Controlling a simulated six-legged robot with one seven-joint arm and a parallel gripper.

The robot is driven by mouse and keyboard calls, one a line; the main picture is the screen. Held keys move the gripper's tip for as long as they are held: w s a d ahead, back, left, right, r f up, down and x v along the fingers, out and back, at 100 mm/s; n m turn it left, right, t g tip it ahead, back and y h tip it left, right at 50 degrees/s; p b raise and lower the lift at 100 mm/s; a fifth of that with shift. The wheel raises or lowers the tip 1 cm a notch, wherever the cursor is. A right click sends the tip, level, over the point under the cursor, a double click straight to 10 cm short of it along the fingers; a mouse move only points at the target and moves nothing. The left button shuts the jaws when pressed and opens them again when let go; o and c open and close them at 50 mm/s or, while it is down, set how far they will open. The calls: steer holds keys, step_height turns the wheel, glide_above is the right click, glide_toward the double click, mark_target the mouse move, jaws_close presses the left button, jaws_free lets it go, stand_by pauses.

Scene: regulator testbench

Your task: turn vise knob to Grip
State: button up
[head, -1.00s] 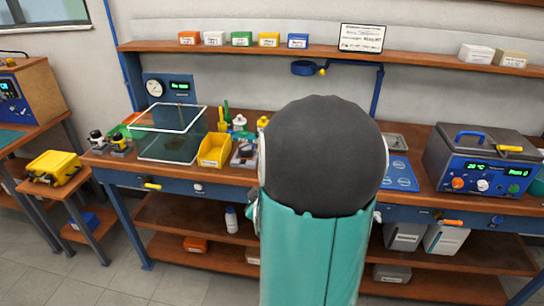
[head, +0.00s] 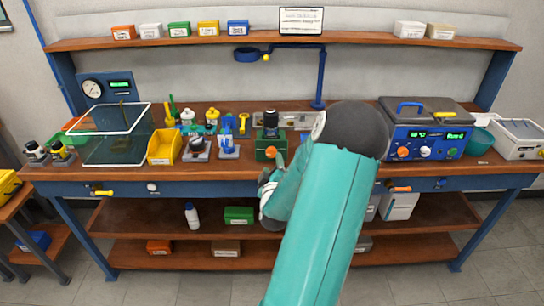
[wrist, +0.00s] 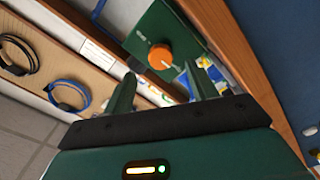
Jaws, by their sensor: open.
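The vise is a green block (head: 264,140) with a dark round part on top, standing at the front middle of the bench in the head view. It also shows in the wrist view as a green face (wrist: 148,27) with an orange knob (wrist: 160,56). In the head view the small orange knob (head: 271,152) is on its front. My gripper (wrist: 160,72) is open and empty, its two green fingers apart, pointing at the knob. The knob appears between and beyond the fingertips; I cannot tell the remaining distance. No label for Grip is readable.
Left of the vise stand small tools and a yellow bin (head: 164,147), then a clear tank (head: 112,136). A blue control unit (head: 425,135) stands to the right. My arm hides part of the bench.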

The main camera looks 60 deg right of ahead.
mark_target(272, 154)
steer(key=x, duration=0.6)
steer(key=c, duration=1)
